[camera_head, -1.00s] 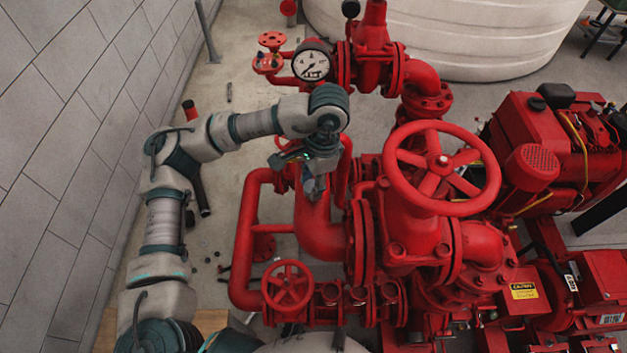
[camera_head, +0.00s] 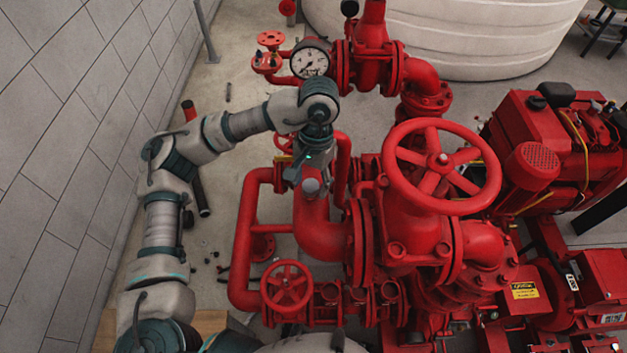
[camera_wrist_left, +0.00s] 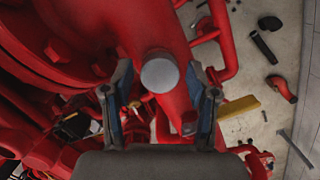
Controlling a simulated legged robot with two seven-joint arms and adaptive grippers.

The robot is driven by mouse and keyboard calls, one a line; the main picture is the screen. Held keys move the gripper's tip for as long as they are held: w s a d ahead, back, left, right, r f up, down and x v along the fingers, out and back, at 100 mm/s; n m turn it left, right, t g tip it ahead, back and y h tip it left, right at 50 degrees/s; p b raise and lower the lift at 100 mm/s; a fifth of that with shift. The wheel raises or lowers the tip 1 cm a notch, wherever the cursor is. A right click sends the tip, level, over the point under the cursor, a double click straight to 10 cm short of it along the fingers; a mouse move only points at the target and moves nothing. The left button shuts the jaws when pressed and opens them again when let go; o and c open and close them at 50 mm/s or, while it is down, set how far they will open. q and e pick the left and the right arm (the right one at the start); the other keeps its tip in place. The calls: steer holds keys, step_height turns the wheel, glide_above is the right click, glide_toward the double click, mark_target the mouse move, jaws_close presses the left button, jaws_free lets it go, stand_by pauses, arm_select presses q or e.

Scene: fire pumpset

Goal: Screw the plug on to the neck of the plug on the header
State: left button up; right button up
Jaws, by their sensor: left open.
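A grey round plug (camera_head: 311,186) sits on top of the red header pipe (camera_head: 318,228) in the head view. In the left wrist view the plug's flat grey face (camera_wrist_left: 160,74) is level with the fingertips and between them, with a gap on each side. My left gripper (camera_head: 309,172) hangs just behind the plug in the head view. In the left wrist view the left gripper (camera_wrist_left: 160,82) has its two fingers spread wide, with nothing held. The neck under the plug is hidden, so I cannot tell how the plug is seated. My right gripper does not show.
A large red handwheel (camera_head: 440,166) and valve bodies stand to the right. A pressure gauge (camera_head: 310,62) is behind the gripper. A small red handwheel (camera_head: 287,287) is in front. A thin red pipe (camera_head: 242,247) runs left of the header; loose parts lie on the floor.

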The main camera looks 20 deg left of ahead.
arm_select(q)
steer(key=n, duration=0.4)
steer(key=shift+h, duration=0.3)
steer(key=n+b, duration=0.1)
steer(key=n, duration=0.2)
steer(key=shift+n+h, duration=0.3)
steer(key=shift+n, duration=0.1)
steer(key=n, duration=0.5)
steer(key=shift+t+h+b, duration=0.3)
steer(key=n, duration=0.3)
